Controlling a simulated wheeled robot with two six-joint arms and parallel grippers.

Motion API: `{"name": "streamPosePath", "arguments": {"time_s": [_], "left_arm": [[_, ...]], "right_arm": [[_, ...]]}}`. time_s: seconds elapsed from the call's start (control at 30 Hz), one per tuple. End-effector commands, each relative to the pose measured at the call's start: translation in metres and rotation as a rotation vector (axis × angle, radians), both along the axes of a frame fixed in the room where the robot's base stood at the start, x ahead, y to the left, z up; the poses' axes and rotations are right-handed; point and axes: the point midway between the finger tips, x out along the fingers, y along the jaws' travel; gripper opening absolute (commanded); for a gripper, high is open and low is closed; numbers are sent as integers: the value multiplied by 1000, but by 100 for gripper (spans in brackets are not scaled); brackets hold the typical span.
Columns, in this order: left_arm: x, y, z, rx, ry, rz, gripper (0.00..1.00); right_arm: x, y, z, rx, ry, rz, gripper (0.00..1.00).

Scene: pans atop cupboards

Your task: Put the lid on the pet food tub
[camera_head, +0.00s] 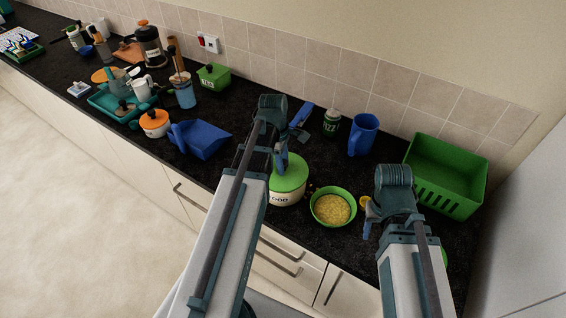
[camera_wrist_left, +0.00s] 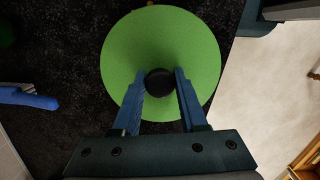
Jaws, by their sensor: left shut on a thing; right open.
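The pet food tub (camera_head: 285,198) is a pale tub with dark lettering, near the counter's front edge. The round green lid (camera_head: 293,176) is over the tub's mouth and looks level. I cannot tell whether it is fully seated on the rim. My left gripper (camera_head: 282,160) points down at the lid. In the left wrist view, its blue fingers (camera_wrist_left: 160,86) are shut on the lid's black knob (camera_wrist_left: 159,76). The lid (camera_wrist_left: 120,55) hides the tub there. My right gripper (camera_head: 370,217) is open at the right, apart from the tub.
A green bowl (camera_head: 333,207) of yellow food stands close to the tub's right. A green basket (camera_head: 446,172), blue jug (camera_head: 363,135) and dark green jar (camera_head: 331,123) stand behind. The counter between scoop and tub looks mostly clear.

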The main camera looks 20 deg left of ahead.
Motion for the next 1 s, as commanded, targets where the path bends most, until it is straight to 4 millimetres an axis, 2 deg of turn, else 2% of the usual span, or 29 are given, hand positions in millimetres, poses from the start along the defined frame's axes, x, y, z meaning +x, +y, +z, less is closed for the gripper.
{"name": "streamPosePath", "arguments": {"time_s": [0.17,0.2,0.37,0.6,0.7,0.73,1.0], "left_arm": [[0,0,0,0,0,0,0],[0,0,0,0,0,0,46],[0,0,0,0,0,0,75],[0,0,0,0,0,0,79],[0,0,0,0,0,0,97],[0,0,0,0,0,0,100],[0,0,1,0,0,0,100]], "right_arm": [[0,0,0,0,0,0,50],[0,0,0,0,0,0,50],[0,0,0,0,0,0,50],[0,0,0,0,0,0,50],[0,0,0,0,0,0,50],[0,0,0,0,0,0,50],[0,0,1,0,0,0,50]]}}
